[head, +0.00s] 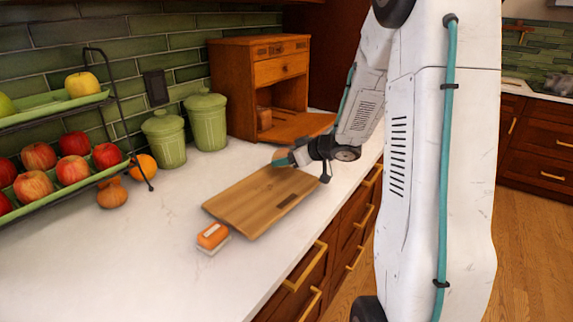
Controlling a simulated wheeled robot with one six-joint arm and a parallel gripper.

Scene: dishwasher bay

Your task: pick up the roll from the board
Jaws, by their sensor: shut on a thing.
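The wooden board (243,207) lies flat on the white counter near its front edge. My gripper (285,160) is at the far end of the board, with teal fingertips. It is shut on the roll (280,154), a small tan-brown rounded thing that shows just above and beside the fingers. The fingers hide part of the roll. I cannot tell whether the roll still touches the board.
An orange and white sponge (213,236) lies by the board's near corner. An open wooden bread box (262,85) and green canisters (206,120) stand behind. A tiered fruit rack (125,149), an onion (112,193) and an orange (143,167) are left. The front-left counter is clear.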

